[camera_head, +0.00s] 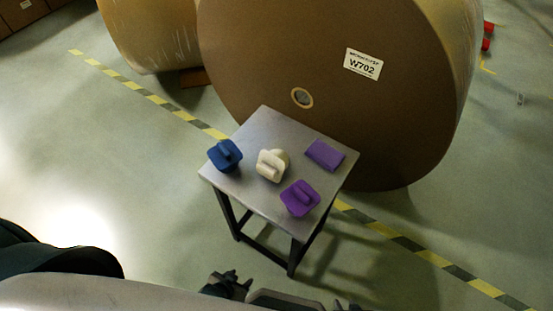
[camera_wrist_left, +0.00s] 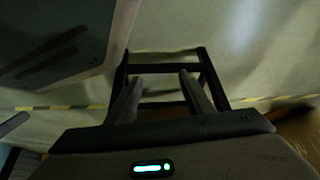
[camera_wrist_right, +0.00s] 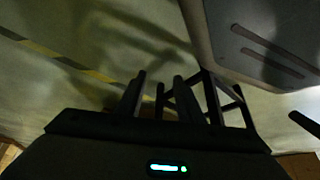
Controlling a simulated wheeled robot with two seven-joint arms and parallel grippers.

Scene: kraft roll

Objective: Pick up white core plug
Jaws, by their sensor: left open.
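The white core plug (camera_head: 270,166) stands on the small grey table, near its middle, in the head view. A blue plug (camera_head: 225,155) is to its left and a purple plug (camera_head: 300,198) is to its lower right. My left gripper (camera_head: 230,283) shows at the bottom of the head view, below the table top and apart from the plug. In the left wrist view its two fingers (camera_wrist_left: 162,84) are apart with nothing between them. My right gripper (camera_head: 347,306) barely shows at the bottom edge. In the right wrist view its fingers (camera_wrist_right: 159,84) are apart and empty.
The table (camera_head: 258,122) also holds a flat purple block (camera_head: 325,154). A large kraft roll (camera_head: 300,50) labelled W702 stands right behind it, and another roll (camera_head: 150,35) is further left. Yellow-black floor tape (camera_head: 150,97) runs past the table. The floor at left is clear.

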